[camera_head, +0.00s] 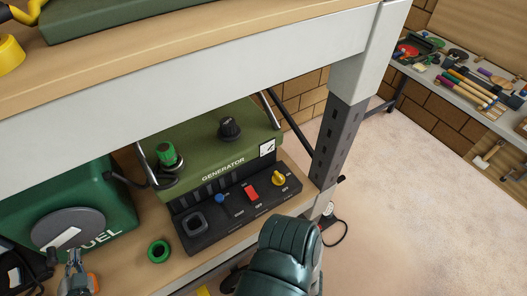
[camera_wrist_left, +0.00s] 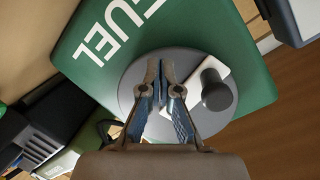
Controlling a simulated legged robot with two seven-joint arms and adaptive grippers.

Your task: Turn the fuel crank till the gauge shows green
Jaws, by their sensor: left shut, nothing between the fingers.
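The green fuel tank (camera_head: 105,205) is at lower left in the head view, lettered FUEL. Its face carries a grey disc (camera_head: 85,222) with a pale crank arm (camera_head: 63,238). In the left wrist view the disc (camera_wrist_left: 132,82) fills the middle, and the crank's dark grey knob (camera_wrist_left: 216,92) stands to the right of my fingers. My left gripper (camera_wrist_left: 161,74) is shut and empty over the disc, apart from the knob; it also shows in the head view (camera_head: 74,256). A small white dial (camera_head: 267,147) with a dark needle sits on the generator; I see no green on it.
The olive generator (camera_head: 205,150) stands on the lower shelf beside the tank, with a black switch panel (camera_head: 185,240). A green ring (camera_head: 158,251) lies on the shelf. The upper shelf's edge (camera_head: 200,75) and a post (camera_head: 340,135) hem in this space. The floor (camera_head: 420,190) at right is clear.

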